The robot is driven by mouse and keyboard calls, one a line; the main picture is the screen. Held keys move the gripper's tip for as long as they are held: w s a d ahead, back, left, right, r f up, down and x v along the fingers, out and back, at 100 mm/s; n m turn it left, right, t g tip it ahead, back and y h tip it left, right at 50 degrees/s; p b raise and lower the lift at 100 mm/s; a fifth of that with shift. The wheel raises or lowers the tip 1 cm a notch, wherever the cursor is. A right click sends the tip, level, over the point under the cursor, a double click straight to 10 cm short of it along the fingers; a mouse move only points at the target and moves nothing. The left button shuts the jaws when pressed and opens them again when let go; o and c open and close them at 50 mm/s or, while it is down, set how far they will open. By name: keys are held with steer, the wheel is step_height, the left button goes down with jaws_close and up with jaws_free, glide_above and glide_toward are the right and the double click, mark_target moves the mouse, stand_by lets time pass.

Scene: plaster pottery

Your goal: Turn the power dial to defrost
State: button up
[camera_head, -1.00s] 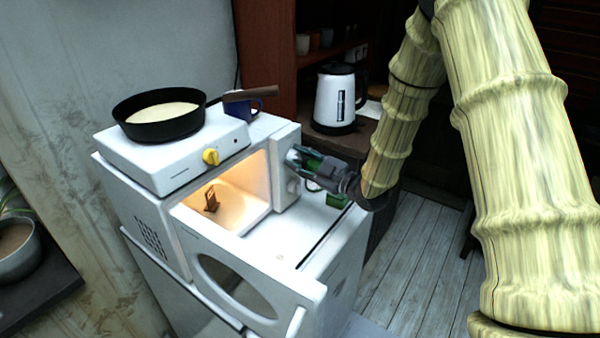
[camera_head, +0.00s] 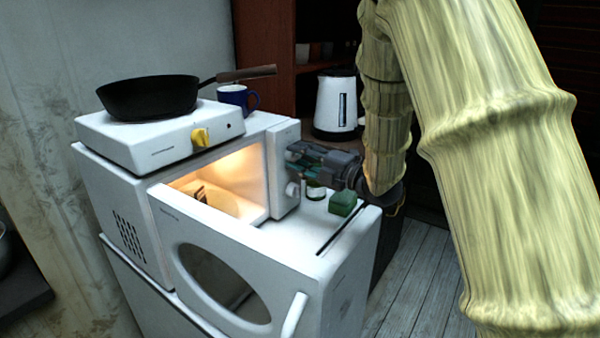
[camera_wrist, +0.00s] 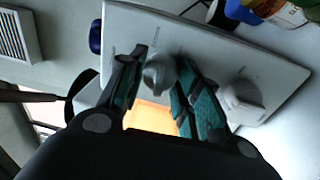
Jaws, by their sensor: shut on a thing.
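The white microwave (camera_head: 300,262) stands with its door open and a warm light inside. Its control panel (camera_head: 279,165) is right of the lit cavity and carries two dials. The upper dial (camera_wrist: 157,76) sits between my fingers in the wrist view; in the head view my gripper (camera_head: 298,158) hides it. The lower dial (camera_head: 292,189) is free, just below my gripper, and also shows in the wrist view (camera_wrist: 240,102). My gripper (camera_wrist: 160,82) is shut on the upper dial. The small print around the dials is too blurred to read, so the setting cannot be told.
A hotplate (camera_head: 160,143) with a yellow knob, a black pan (camera_head: 150,98) and a blue mug (camera_head: 238,97) are on top of the microwave. A green block (camera_head: 343,203) and a small jar (camera_head: 315,190) stand below my gripper. A white kettle (camera_head: 336,103) is behind.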

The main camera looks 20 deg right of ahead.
steer(key=shift+f+n+b, duration=0.15)
steer(key=shift+n+b, duration=0.85)
steer(key=shift+b, duration=0.25)
steer(key=shift+f+n+b, duration=0.1)
steer(key=shift+n+b, duration=0.9)
steer(key=shift+b, duration=0.2)
steer(key=shift+r, duration=0.1)
steer(key=o, duration=1.1)
steer(key=shift+c, duration=0.2)
steer(key=shift+r, duration=0.1)
steer(key=v, duration=1.2)
steer(key=shift+d, duration=0.1)
